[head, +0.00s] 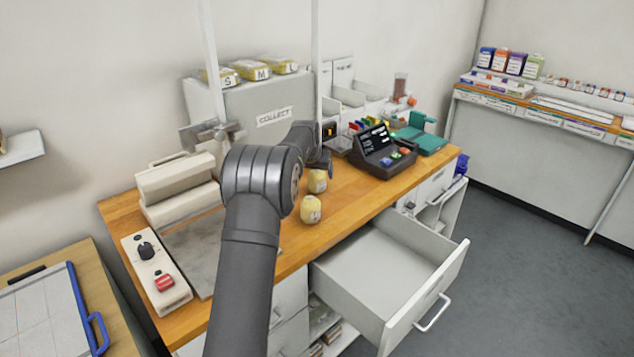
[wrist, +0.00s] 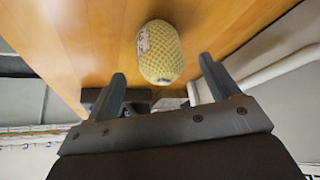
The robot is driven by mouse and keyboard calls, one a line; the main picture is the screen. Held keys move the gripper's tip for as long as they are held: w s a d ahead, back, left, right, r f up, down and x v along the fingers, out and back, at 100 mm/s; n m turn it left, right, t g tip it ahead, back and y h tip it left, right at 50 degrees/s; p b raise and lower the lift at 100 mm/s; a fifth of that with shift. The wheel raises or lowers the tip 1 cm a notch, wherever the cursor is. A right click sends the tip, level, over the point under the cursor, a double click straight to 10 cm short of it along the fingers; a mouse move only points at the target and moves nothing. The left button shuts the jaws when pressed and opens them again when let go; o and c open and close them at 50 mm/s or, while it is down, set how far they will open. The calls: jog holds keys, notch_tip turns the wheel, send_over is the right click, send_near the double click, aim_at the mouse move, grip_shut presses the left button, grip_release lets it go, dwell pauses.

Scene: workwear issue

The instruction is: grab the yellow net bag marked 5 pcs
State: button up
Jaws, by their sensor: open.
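Two small yellow net bags stand on the wooden desk in the head view. The nearer bag (head: 311,210) is close to the desk's front edge and has a pale label. The farther bag (head: 317,182) is just behind it, below the end of my arm. The wrist view shows one yellow net bag (wrist: 160,54) with a pale label at its left side; I cannot tell which of the two it is. No label is readable as 5 pcs. My gripper (wrist: 161,67) is open and empty, its fingers spread to either side of that bag's lower part in the picture.
An open drawer (head: 437,278) juts out from the desk's front. A dark terminal (head: 383,152) stands right of the bags. A red-button control box (head: 157,274) is at the left. Bare wooden desk (head: 345,205) lies right of the bags.

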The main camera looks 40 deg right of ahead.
aim_at(317, 178)
jog(key=shift+x, duration=2.8)
jog(key=shift+d, duration=0.1)
jog(key=c, duration=1.1)
